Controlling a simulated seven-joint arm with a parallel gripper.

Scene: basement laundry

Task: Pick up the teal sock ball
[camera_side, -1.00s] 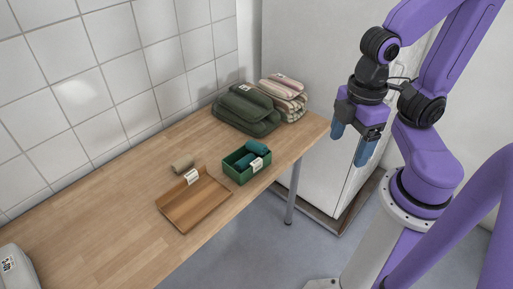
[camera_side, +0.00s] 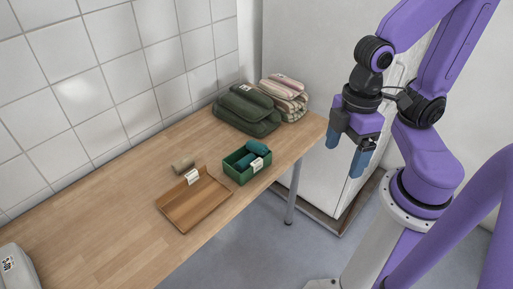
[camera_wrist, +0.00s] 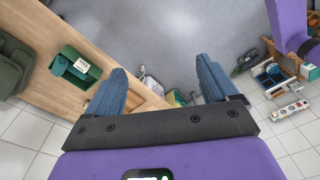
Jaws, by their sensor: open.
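Two teal rolled bundles, the upper one (camera_side: 257,147) and the lower one (camera_side: 246,160), lie in a small green box (camera_side: 236,177) on the wooden table; I cannot tell for certain which is the named sock ball. The box also shows at the upper left of the wrist view (camera_wrist: 86,84), with teal (camera_wrist: 61,65) inside beside a pale label. My gripper (camera_side: 346,151) is open and empty, blue fingers apart, in the air right of the table end and away from the box. In the wrist view, its fingers (camera_wrist: 161,78) have only distant floor clutter between them.
A brown wooden tray (camera_side: 193,206) lies left of the box, with a tan roll (camera_side: 182,163) behind it. A dark green folded bundle (camera_side: 245,112) and striped folded cloths (camera_side: 285,95) occupy the table's far end. The table's near left is mostly clear.

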